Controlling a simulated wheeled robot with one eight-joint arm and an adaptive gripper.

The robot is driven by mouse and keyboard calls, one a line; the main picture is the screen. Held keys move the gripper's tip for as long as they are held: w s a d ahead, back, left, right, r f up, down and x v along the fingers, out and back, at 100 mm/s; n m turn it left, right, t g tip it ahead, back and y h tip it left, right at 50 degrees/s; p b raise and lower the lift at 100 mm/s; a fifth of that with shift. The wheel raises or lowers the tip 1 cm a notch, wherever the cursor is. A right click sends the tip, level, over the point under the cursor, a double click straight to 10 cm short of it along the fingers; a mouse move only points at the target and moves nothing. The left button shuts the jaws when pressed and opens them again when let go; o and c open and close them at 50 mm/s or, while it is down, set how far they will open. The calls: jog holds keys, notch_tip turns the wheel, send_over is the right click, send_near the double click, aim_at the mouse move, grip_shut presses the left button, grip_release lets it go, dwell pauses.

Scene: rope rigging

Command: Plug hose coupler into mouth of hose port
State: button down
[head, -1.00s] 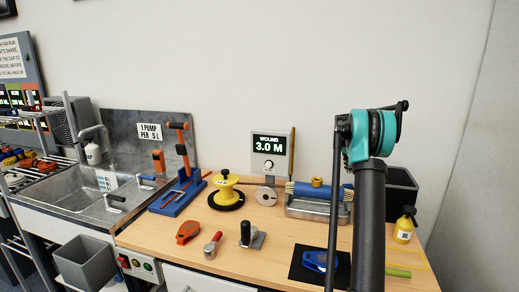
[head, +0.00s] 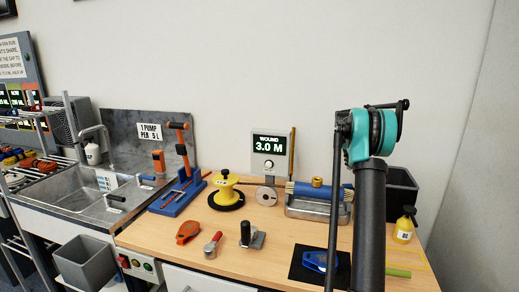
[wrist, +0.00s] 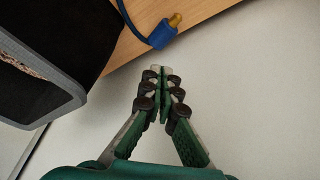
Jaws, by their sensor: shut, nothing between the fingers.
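In the wrist view, a blue hose coupler (wrist: 162,36) with a brass-coloured tip is on the end of a blue hose (wrist: 128,14). It lies at the edge of the wooden surface, over the pale area beyond. My gripper (wrist: 161,70) has green fingers with dark joints. Its fingertips are together and empty, a short gap below the coupler in the picture and not touching it. In the head view my gripper is out of sight; my arm covers part of the bench's right side. I cannot make out the hose port in either view.
In the wrist view, a dark open container (wrist: 88,75) with a grey rim stands close on the left. In the head view, the wooden bench (head: 285,228) holds a yellow spool (head: 224,188), a metal tray (head: 310,208), a dark bin (head: 402,180) and a yellow bottle (head: 404,230).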

notch_tip(320, 180, up, 6)
dwell(3.5)
jog(key=shift+r, duration=2)
